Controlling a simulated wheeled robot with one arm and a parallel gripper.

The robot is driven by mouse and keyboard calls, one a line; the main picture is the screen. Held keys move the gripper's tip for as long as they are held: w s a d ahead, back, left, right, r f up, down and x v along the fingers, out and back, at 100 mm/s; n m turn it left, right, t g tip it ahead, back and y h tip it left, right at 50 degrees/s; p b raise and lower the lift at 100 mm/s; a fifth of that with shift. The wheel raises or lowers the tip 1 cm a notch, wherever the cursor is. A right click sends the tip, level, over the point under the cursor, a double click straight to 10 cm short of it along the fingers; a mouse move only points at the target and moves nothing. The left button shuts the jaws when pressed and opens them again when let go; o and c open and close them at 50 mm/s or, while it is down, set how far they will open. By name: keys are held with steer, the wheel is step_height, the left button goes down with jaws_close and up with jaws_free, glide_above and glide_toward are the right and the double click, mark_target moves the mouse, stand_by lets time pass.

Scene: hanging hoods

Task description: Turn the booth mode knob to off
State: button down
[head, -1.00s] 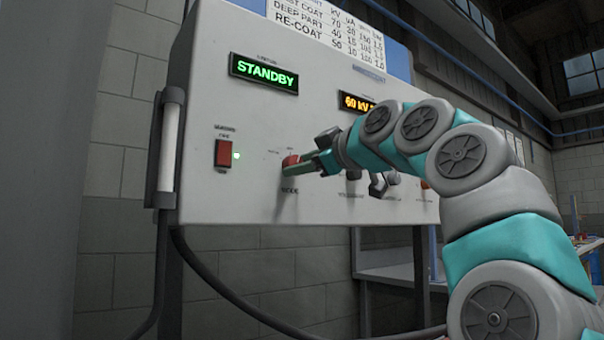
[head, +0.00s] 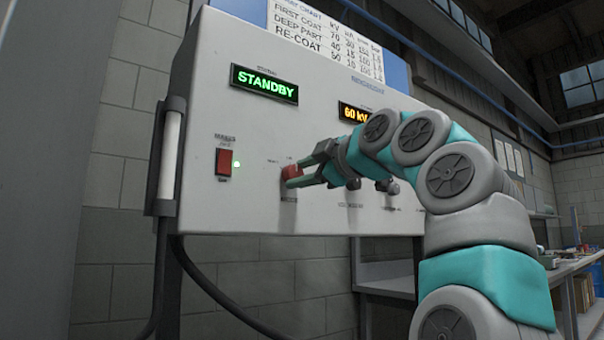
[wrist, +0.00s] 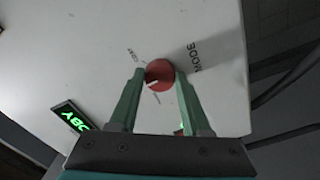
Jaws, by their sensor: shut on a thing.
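In the wrist view, the knob (wrist: 161,70) sits between the two fingertips. A short white mark on the knob faces down toward the gripper's side. A small label that looks like OFF (wrist: 132,57) is printed up and left of the knob. The green display (head: 264,84) reads STANDBY.
A red rocker switch (head: 223,162) with a lit green lamp is left of the knob. An amber display (head: 354,113) reads 60 kV. Further knobs (head: 392,188) are right, partly behind my arm. A dark cable (head: 215,290) hangs below the panel.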

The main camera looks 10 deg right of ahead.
steer(key=shift+c, duration=1.8)
jaws_free()
steer(key=b+v, duration=0.1)
steer(key=v, duration=0.6)
steer(key=shift+s+d+b, duration=0.15)
steer(key=shift+s+b, duration=0.15)
steer(key=shift+b, duration=0.05)
